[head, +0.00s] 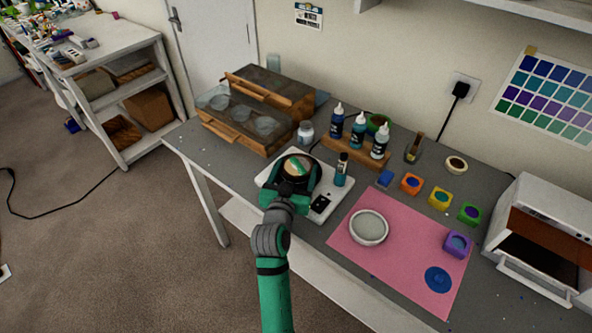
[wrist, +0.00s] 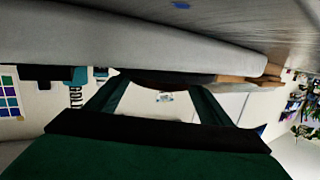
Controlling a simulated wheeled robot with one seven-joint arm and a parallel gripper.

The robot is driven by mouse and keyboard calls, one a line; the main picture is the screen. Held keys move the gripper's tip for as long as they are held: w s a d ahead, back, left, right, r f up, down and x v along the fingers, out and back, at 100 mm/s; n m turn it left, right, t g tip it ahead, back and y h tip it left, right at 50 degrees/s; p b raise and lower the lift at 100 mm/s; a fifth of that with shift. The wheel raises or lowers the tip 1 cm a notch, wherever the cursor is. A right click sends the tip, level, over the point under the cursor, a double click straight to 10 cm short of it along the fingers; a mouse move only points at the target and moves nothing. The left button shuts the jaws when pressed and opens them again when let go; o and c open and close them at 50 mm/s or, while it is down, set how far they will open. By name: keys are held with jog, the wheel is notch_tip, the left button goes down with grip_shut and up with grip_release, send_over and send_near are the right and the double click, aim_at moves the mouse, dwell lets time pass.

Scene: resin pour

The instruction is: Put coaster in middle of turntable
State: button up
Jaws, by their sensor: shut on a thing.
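My gripper (head: 289,188) is over the white square board (head: 269,181), shut on a round dark-rimmed piece (head: 314,171) with a beige and green top, which looks like the coaster. In the wrist view my gripper's green fingers (wrist: 162,98) flank a dark curved edge (wrist: 160,77), close to the pale slab (wrist: 130,40). Whether the piece touches the board is unclear. A round pale grey-white disc with a raised rim (head: 369,228), likely the turntable, stands on the pink mat (head: 400,262), right of my gripper. Its top looks empty.
A teal bottle (head: 341,170) stands close right of my gripper. A wooden rack of dropper bottles (head: 357,157) and a wooden drawer unit (head: 250,120) are behind. Small colored cubes (head: 411,184) and a white oven-like box (head: 545,235) are at right. A blue disc (head: 437,279) lies on the mat.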

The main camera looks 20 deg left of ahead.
jog(key=shift+f, duration=0.1)
jog(key=o, duration=1.1)
jog(key=shift+c, duration=0.2)
jog(key=shift+r, duration=0.2)
jog(key=s, duration=0.4)
jog(key=s+r, duration=0.1)
jog(key=s, duration=0.3)
jog(key=s+d, duration=0.1)
jog(key=s, duration=0.2)
jog(key=shift+s+r, duration=0.35)
jog(key=shift+s, duration=0.05)
